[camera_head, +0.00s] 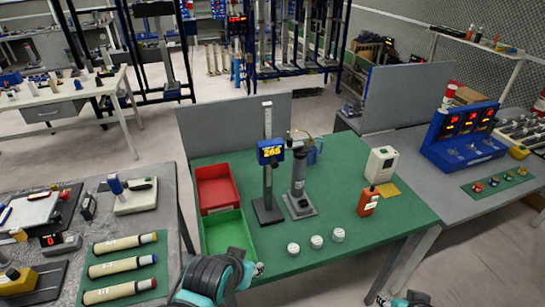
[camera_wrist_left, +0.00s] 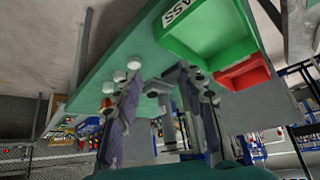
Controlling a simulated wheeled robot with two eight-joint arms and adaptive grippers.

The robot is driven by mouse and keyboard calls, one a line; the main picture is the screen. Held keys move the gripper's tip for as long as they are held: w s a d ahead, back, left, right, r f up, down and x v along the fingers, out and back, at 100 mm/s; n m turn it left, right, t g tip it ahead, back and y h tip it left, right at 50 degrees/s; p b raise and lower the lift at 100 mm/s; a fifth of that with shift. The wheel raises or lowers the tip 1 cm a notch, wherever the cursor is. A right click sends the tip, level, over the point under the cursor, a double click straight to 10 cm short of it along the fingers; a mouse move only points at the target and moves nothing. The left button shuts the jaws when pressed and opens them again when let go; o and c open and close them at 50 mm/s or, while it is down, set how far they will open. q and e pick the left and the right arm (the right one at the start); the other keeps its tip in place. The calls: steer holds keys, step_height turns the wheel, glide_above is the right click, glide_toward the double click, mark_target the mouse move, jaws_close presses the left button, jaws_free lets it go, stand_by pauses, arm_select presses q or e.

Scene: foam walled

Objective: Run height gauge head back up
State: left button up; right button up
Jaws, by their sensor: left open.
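The height gauge (camera_head: 267,190) stands upright on the green bench mat, with a dark base and a tall grey column. Its blue head (camera_head: 270,152) shows yellow digits, seemingly 265, and sits partway up, with bare column above it. My left gripper (camera_head: 258,269) is at the front edge of the mat, in front of the gauge and apart from it. In the left wrist view its two fingers (camera_wrist_left: 160,115) are spread with nothing held between them. The gauge is hard to make out there. Part of my right arm shows at the bottom edge; its fingers are not clear.
A grey cylindrical stand (camera_head: 299,180) is just right of the gauge. Red (camera_head: 216,188) and green (camera_head: 228,232) bins lie left. Several white knobs (camera_head: 317,242) line the front. An orange device (camera_head: 368,201) and white box (camera_head: 380,165) stand right. A grey panel (camera_head: 220,128) is behind.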

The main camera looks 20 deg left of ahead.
arm_select(q)
steer(key=w+a+r+m+y+p, duration=0.1)
steer(key=w+a+m+y, duration=0.2)
steer(key=w+m, duration=0.3)
steer(key=m+t+y+p, duration=0.2)
steer(key=m+t+y, duration=0.55)
steer(key=m, duration=1.25)
glide_toward(275, 166)
steer(key=x, duration=0.2)
steer(key=shift+h, duration=0.35)
steer(key=x, duration=0.7)
steer(key=shift+w+a+r, duration=0.15)
steer(key=shift+a+r, duration=0.05)
jaws_close()
